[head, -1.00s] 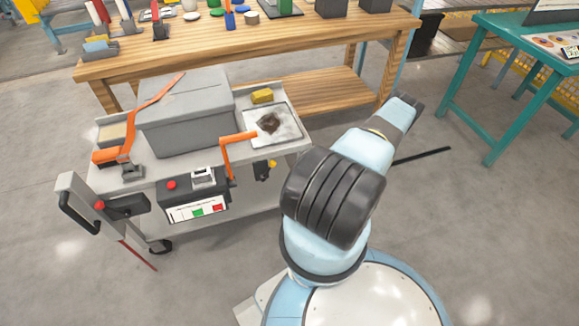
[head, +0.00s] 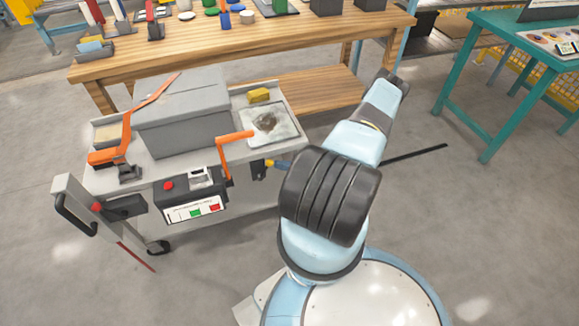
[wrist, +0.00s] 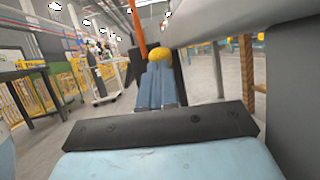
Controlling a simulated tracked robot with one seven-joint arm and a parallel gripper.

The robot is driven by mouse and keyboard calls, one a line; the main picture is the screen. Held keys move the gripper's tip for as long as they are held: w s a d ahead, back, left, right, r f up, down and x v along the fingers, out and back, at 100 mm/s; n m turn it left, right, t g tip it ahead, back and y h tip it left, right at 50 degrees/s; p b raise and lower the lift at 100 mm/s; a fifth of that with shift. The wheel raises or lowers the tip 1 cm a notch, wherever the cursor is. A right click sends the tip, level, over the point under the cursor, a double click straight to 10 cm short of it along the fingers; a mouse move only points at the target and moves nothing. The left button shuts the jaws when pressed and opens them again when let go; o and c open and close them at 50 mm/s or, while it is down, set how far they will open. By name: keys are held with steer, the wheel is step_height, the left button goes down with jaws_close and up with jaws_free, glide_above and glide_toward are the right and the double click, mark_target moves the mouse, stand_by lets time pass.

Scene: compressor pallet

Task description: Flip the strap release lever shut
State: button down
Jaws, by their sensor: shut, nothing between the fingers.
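An orange strap (head: 152,101) runs over the grey box on the cart. At its near end an orange lever (head: 103,157) lies out to the left on a dark buckle (head: 129,173). A second, bent orange lever (head: 224,158) rises at the right side of the control box; an orange bar, likely this one, shows in the wrist view (wrist: 137,30).
The cart (head: 247,157) carries the grey box (head: 182,120), a yellow block (head: 258,95) and a stained plate (head: 268,125). The control box (head: 195,197) hangs at its front. A wooden bench (head: 240,45) stands behind, a teal table (head: 520,50) at right. Floor between is open.

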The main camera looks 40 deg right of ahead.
mark_target(272, 162)
steer(key=shift+w+a+r, duration=0.1)
steer(key=shift+a, duration=0.05)
steer(key=shift+w+a+r, duration=0.25)
steer(key=shift+a+r, duration=0.7)
steer(key=shift+r, duration=0.1)
steer(key=s+d+f, duration=0.1)
steer(key=s+d, duration=0.2)
steer(key=d, duration=0.3)
steer(key=s+d+f, duration=0.1)
steer(key=s+d, duration=0.2)
steer(key=d, duration=0.3)
steer(key=shift+d, duration=0.35)
